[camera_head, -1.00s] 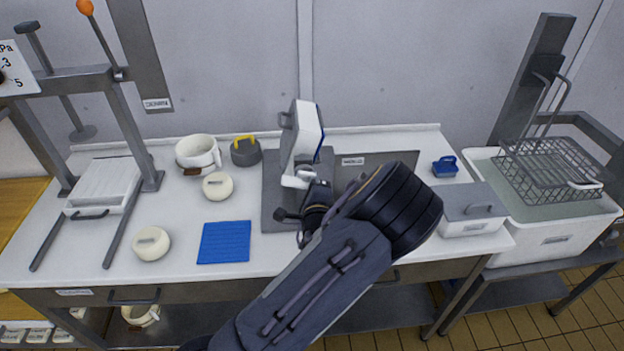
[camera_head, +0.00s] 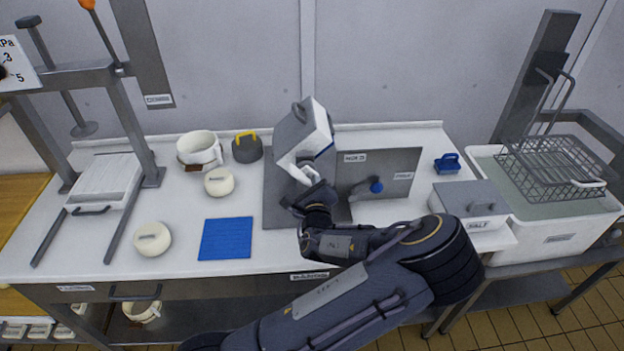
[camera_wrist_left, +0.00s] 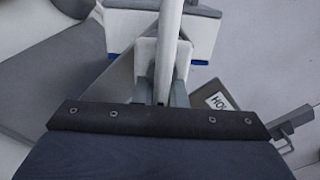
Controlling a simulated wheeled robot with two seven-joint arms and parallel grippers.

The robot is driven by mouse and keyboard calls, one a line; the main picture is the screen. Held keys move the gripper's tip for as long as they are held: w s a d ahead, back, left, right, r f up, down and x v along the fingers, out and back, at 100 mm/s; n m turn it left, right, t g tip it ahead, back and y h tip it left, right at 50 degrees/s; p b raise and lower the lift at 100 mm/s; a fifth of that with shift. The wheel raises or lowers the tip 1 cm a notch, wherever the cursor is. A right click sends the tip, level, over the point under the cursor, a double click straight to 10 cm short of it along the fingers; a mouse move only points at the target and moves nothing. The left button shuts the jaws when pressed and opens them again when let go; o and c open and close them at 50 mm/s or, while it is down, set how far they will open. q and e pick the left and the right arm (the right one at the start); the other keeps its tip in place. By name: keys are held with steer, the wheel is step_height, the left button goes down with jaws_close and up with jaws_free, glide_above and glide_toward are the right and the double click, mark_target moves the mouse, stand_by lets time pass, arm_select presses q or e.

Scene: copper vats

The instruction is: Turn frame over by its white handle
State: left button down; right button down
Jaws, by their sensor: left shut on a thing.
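The frame (camera_head: 292,132) is a grey and white box-like piece with a blue edge. It stands tilted over the grey base plate (camera_head: 275,200) at the back of the table. Its white handle (camera_head: 308,170) faces the front. My left gripper (camera_head: 310,184) is shut on the white handle, and the arm partly hides the grip. In the left wrist view the white handle (camera_wrist_left: 171,25) runs between the fingers, with the frame (camera_wrist_left: 200,32) behind it. My right gripper is not in view.
A grey panel with a blue knob (camera_head: 400,165) stands right of the frame. A blue mat (camera_head: 225,238), white rounds (camera_head: 152,239), a white pot (camera_head: 199,151) and a grey weight (camera_head: 247,148) lie left. A lidded box (camera_head: 470,204) and wire basket (camera_head: 551,168) are right.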

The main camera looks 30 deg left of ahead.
arm_select(q)
steer(key=shift+s+a+f+m+b, duration=0.1)
steer(key=shift+f+m+b, duration=0.2)
steer(key=shift+m, duration=0.7)
steer(key=shift+s+a+f+m+b, duration=0.1)
steer(key=shift+m+b, duration=0.3)
steer(key=shift+m, duration=0.6)
steer(key=shift+s+a+m+b, duration=0.15)
steer(key=shift+m+b, duration=0.3)
steer(key=shift+m, duration=0.5)
steer(key=shift+a+m+b, duration=0.1)
steer(key=shift+m+b, duration=0.3)
steer(key=shift+m, duration=0.55)
steer(key=shift+a+f+m, duration=0.1)
steer(key=shift+m, duration=0.4)
steer(key=c, duration=1.5)
jaws_free()
steer(key=shift+b+v, duration=1.1)
steer(key=shift+v, duration=2.85)
